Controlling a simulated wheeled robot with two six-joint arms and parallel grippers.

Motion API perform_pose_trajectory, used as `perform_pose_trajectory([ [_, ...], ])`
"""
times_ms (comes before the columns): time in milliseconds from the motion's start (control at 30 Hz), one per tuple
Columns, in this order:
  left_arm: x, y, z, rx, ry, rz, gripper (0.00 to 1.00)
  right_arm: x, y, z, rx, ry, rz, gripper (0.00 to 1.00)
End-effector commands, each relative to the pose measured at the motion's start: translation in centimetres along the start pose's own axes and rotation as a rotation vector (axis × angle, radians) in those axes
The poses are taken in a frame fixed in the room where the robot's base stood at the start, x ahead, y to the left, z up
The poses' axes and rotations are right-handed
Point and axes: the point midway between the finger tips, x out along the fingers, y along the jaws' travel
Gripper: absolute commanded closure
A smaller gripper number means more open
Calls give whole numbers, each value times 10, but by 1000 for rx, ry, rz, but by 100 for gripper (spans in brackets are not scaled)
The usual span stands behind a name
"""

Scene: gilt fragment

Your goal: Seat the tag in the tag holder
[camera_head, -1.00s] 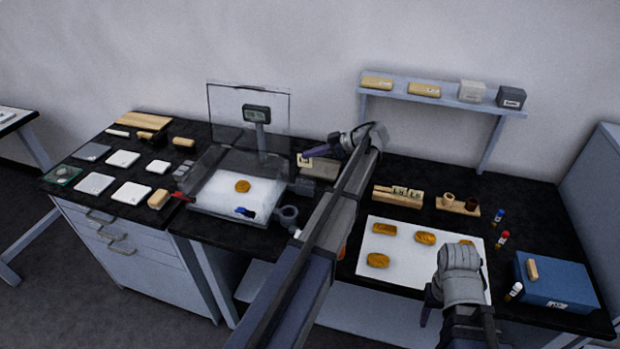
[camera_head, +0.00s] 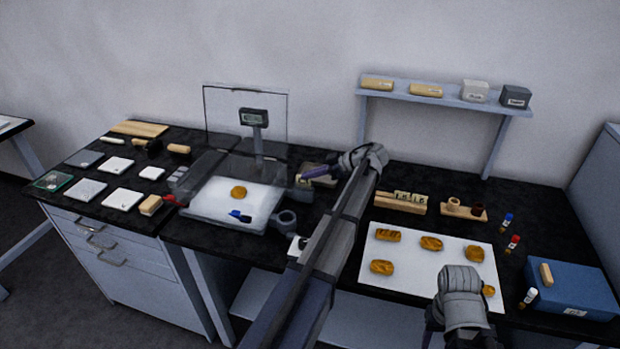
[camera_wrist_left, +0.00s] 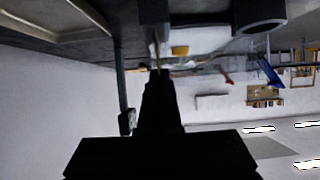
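My left gripper (camera_head: 308,176) is above the bench, just right of the scale. It seems shut on a small cream tag (camera_head: 301,180), clear of the bench. In the left wrist view, the gripper's dark fingertips (camera_wrist_left: 155,66) meet a thin tan edge, seemingly the tag seen edge-on. A wooden rack (camera_head: 398,205) with several upright lettered tiles stands right of my left arm. I cannot tell for sure whether it is the tag holder. My right gripper (camera_head: 431,327) is low at the front, mostly hidden by its wrist; its fingers cannot be read.
The scale pan (camera_head: 207,205) holds a gold piece (camera_head: 239,192) and a blue clip-like item. A grey block (camera_head: 322,170) lies behind the left gripper. A white mat (camera_head: 400,290) bears several gold pieces. A blue box (camera_head: 575,290) stands right. My left arm crosses the middle bench.

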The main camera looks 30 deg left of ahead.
Motion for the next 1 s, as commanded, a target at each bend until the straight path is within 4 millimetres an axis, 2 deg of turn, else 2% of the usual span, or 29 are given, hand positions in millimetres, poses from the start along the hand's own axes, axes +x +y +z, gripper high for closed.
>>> perform_pose_trajectory([
  [200,2,0,4,0,0,0,100,5,0,0,0,0,0,50],
  [500,1,0,2,0,0,0,70,3,0,0,0,0,0,50],
  [833,-3,0,-3,0,0,0,70,-4,0,0,0,0,0,50],
  [1000,-35,1,-5,2,0,3,70,-21,2,1,0,0,0,50],
])
